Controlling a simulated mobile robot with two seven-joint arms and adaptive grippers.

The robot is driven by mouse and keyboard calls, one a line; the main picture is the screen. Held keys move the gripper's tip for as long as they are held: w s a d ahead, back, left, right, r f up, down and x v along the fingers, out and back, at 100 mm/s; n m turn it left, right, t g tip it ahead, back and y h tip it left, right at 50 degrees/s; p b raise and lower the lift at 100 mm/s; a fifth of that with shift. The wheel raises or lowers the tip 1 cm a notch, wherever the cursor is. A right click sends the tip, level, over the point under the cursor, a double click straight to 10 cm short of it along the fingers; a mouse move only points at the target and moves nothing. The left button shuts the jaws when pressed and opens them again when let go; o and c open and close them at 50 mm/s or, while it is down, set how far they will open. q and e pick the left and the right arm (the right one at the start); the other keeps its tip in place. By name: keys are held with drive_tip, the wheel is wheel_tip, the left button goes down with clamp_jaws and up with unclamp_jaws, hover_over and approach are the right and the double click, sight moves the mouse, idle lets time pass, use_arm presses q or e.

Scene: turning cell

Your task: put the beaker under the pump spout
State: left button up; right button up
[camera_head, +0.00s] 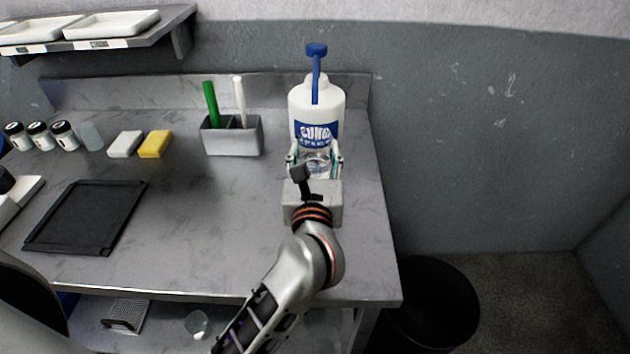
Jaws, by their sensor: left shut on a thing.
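The pump bottle (302,104) is white with a blue label and a blue pump head. It stands upright near the back right of the grey bench. Its blue spout (316,80) points toward me and down over the bottle's front. A clear beaker (316,160) is directly in front of the bottle, below the spout. My left gripper (315,164) is shut on the beaker, with a finger on each side. The gripper body hides the beaker's lower part, so I cannot tell whether it touches the bench. My right gripper is not in view.
A grey holder (232,139) with a green and a white tool stands left of the bottle. A yellow sponge (155,144), a white block (125,144) and small jars (64,135) are farther left. A black tray (85,218) lies front left. The bench middle is clear.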

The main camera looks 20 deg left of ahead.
sight(315, 176)
use_arm(q)
wheel_tip(315, 176, down, 5)
drive_tip(key=shift+f+b, duration=0.15)
drive_tip(key=shift+b, duration=0.35)
drive_tip(key=shift+f, duration=0.55)
drive_tip(key=o, duration=1.4)
drive_tip(key=shift+c, duration=0.2)
